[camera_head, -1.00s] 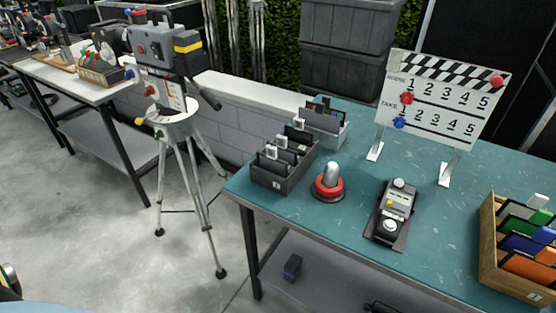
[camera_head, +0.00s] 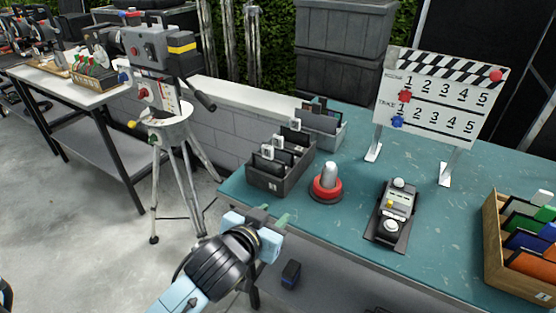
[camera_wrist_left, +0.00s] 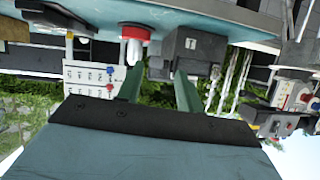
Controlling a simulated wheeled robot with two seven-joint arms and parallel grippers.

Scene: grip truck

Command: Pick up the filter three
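A dark grey box (camera_head: 279,181) on the near left of the teal table holds several dark filters (camera_head: 272,157) with white tabs. A lighter grey box (camera_head: 318,136) behind it holds more dark plates. A wooden box (camera_head: 515,270) at the right edge holds coloured filters (camera_head: 530,240). I cannot read which filter is number three. My left gripper (camera_head: 276,216) is in front of the table's left edge, below the dark grey box. In the left wrist view, my left gripper's fingers (camera_wrist_left: 158,72) are apart and empty, with the dark box (camera_wrist_left: 190,47) beyond them. My right gripper is not in view.
A red-based knob (camera_head: 327,187) and a grey control device (camera_head: 392,215) stand on the teal table (camera_head: 340,235). A clapperboard (camera_head: 437,105) stands behind them. A camera on a tripod (camera_head: 168,135) stands left of the table. A small dark block (camera_head: 291,274) is on the lower shelf.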

